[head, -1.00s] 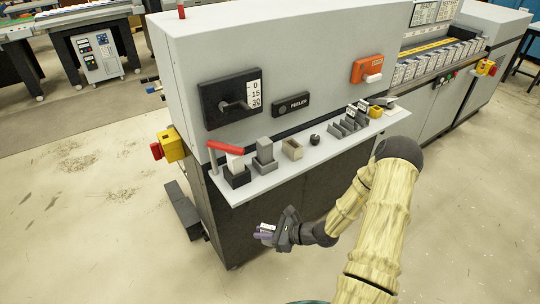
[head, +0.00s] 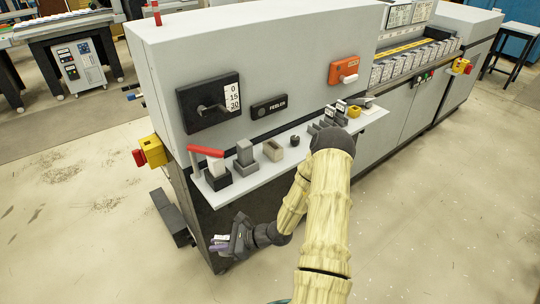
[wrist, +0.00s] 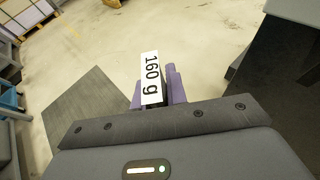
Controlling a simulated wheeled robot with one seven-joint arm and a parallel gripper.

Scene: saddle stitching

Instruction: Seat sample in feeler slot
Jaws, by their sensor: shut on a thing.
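My gripper (head: 219,244) is shut on the sample, a thin piece with a white label reading "160 g" (wrist: 151,78), held between purple fingers in the wrist view. In the head view the sample shows only as a small white patch (head: 221,237). My gripper is low, in front of the machine and below the left end of its shelf. A dark plate marked FEELER (head: 269,107) is on the machine's face, above the shelf. Beside it is a dark gauge (head: 207,103) with a lever and a number scale. I cannot tell where the feeler slot is.
The shelf (head: 265,177) holds a red-handled device (head: 216,171), a grey block (head: 245,157), a beige box (head: 273,150), a black knob (head: 294,141) and several small labelled holders. A yellow box with a red button (head: 150,152) juts out left. The floor in front is clear.

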